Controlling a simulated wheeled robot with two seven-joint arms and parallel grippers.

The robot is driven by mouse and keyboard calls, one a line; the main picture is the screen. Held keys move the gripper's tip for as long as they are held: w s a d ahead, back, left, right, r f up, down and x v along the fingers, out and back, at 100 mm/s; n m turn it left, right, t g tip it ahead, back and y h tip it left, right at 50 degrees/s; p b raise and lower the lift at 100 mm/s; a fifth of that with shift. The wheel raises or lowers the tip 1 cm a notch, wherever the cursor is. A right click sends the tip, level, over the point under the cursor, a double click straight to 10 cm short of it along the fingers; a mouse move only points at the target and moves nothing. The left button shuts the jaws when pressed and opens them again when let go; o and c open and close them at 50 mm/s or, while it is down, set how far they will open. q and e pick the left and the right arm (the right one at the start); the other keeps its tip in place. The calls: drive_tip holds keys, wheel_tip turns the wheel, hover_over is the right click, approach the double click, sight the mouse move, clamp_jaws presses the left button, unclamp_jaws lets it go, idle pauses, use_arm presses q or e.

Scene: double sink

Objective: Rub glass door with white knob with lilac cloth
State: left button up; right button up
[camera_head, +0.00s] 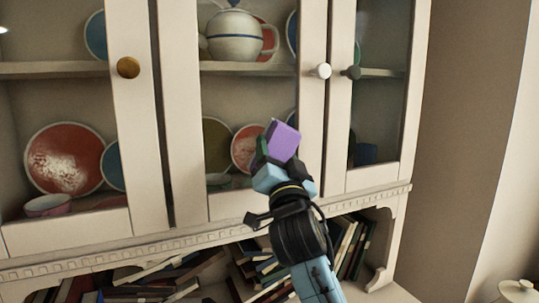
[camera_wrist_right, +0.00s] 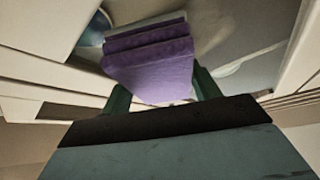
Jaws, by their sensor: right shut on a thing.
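The glass door with the white knob (camera_head: 247,95) is the middle door of a cream cabinet. Its white knob (camera_head: 322,71) sits on the right-hand frame of the door. My right gripper (camera_head: 270,157) is shut on the lilac cloth (camera_head: 283,141), a folded block, and is in front of the lower part of this door's glass. In the right wrist view the lilac cloth (camera_wrist_right: 152,68) is between the fingers with the glass beyond it. I cannot tell whether the cloth touches the glass. My left gripper is not in view.
The left door has a brass knob (camera_head: 128,67) and the right door a dark knob (camera_head: 351,72). Plates and a teapot (camera_head: 235,36) stand behind the glass. Books (camera_head: 262,268) fill the open shelf below, under a protruding ledge. A plain wall is at right.

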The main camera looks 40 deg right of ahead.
sight(237, 137)
drive_tip(key=shift+w+a+b, duration=0.2)
drive_tip(key=shift+w+a, duration=0.05)
drive_tip(key=shift+a, duration=0.75)
drive_tip(key=shift+w+a+b, duration=0.2)
drive_tip(key=shift+w+a, duration=0.05)
drive_tip(key=shift+a, duration=0.7)
drive_tip(key=shift+w+a+b, duration=0.25)
drive_tip(key=shift+a+b, duration=0.1)
drive_tip(key=shift+a, duration=0.7)
drive_tip(key=shift+w+a+b, duration=0.2)
drive_tip(key=shift+a+b, duration=0.1)
drive_tip(key=shift+a, duration=0.7)
drive_tip(key=shift+d+r+p, duration=0.1)
drive_tip(key=shift+r+p, duration=0.75)
drive_tip(key=shift+r, duration=0.2)
drive_tip(key=shift+s+d+f+p, duration=0.1)
drive_tip(key=shift+s+d+p, duration=0.25)
drive_tip(key=shift+d, duration=0.95)
drive_tip(key=shift+s+d+p, duration=0.3)
drive_tip(key=shift+d+p, duration=0.15)
drive_tip(key=shift+d, duration=0.85)
drive_tip(key=shift+s+d+f+p, duration=0.1)
drive_tip(key=shift+s+d+p, duration=0.25)
drive_tip(key=shift+d, duration=1.05)
